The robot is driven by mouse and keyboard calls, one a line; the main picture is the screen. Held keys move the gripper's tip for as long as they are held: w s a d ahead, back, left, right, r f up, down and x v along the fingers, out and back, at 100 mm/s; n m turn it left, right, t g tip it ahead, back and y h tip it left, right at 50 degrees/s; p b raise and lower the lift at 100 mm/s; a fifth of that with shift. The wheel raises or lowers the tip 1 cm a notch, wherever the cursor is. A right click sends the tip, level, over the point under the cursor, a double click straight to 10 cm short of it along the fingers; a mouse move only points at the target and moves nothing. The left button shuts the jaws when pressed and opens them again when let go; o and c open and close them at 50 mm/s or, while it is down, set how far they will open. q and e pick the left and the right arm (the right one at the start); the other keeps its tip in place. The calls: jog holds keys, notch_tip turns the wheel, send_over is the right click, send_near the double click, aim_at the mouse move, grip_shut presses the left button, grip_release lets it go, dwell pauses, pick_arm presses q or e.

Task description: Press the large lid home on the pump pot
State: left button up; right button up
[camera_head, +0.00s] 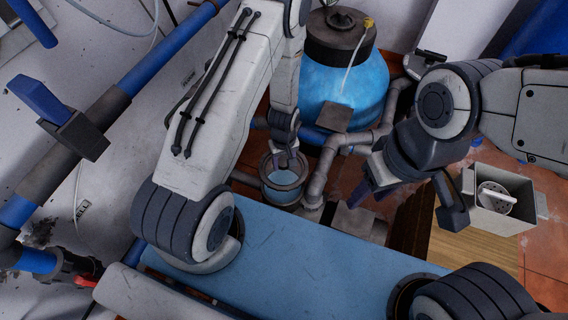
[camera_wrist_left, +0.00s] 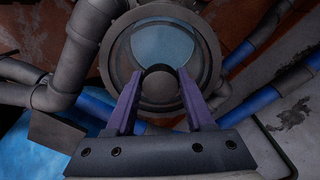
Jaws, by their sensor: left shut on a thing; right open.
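The pump pot (camera_head: 270,191) is a grey round pot among grey pipes near the middle of the head view. In the left wrist view its wide grey rim (camera_wrist_left: 113,60) surrounds the large lid (camera_wrist_left: 160,42), a round disc with a clear bluish middle. My left gripper (camera_head: 291,157) is over the pot, its purple fingers shut on the dark grip at the lid's middle. Whether the lid sits fully down in the rim cannot be told. My right gripper (camera_head: 370,183) is open and empty, right of the pot above the pipes.
A large blue tank (camera_head: 340,85) with a dark top stands behind the pot. A grey box (camera_head: 490,216) with a white strainer basket (camera_head: 495,198) stands at the right. Grey pipes (camera_head: 322,175) crowd the pot's right side. A blue surface (camera_head: 300,250) lies in front.

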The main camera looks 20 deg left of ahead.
aim_at(283, 177)
pick_arm(q)
jog(key=shift+s+f+n, duration=0.25)
jog(key=shift+s+f, duration=0.05)
jog(key=shift+f, duration=0.2)
jog(key=shift+s+f+n, duration=0.25)
jog(key=shift+f, duration=0.25)
jog(key=shift+d, duration=0.1)
notch_tip(283, 177, down, 6)
jog(key=b, duration=0.4)
jog(key=shift+r, duration=0.15)
jog(key=shift+f, duration=1.1)
dwell(0.9)
jog(key=o, duration=1.2)
notch_tip(283, 177, up, 10)
jog(key=shift+r+p, duration=0.2)
jog(key=shift+p, duration=0.7)
